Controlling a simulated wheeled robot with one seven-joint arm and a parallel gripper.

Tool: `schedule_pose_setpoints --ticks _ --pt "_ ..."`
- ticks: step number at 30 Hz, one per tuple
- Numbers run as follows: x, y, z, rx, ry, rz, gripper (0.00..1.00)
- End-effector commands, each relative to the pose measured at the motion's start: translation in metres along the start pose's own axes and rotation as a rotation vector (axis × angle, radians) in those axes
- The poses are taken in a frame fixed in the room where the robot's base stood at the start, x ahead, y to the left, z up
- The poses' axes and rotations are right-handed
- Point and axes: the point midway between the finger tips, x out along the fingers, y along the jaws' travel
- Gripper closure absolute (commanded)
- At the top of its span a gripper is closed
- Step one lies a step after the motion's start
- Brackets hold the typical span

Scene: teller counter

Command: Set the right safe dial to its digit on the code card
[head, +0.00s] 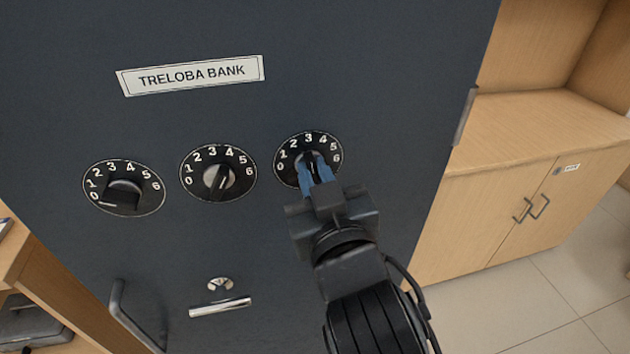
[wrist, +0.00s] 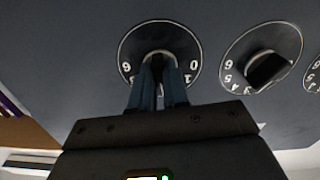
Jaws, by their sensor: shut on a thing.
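The right safe dial (head: 292,150) is a black disc with white digits 0 to 6 on the dark safe door. My gripper (head: 312,172) is at this dial and shut on its knob, which is mostly hidden by the blue fingers. In the wrist view my gripper (wrist: 158,84) covers the middle of the right dial (wrist: 150,40). I cannot tell which digit its pointer is at. The middle dial (head: 218,172) has its knob turned at a slant, and the left dial (head: 124,187) has its pointer near 0. No code card is in view.
The safe door carries a TRELOBA BANK label (head: 191,75) above the dials. A silver handle (head: 220,307) and a keyhole plate (head: 220,284) are below. A wooden cabinet (head: 520,190) stands to the right. A wooden desk (head: 50,290) is at the lower left.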

Motion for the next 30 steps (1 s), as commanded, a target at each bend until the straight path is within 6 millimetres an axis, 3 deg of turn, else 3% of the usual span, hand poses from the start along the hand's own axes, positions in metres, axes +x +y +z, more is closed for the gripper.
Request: schedule_pose_setpoints --ticks 30 --pt "-0.0002 -0.0009 0.0033 0.943 -0.005 0.001 1.00"
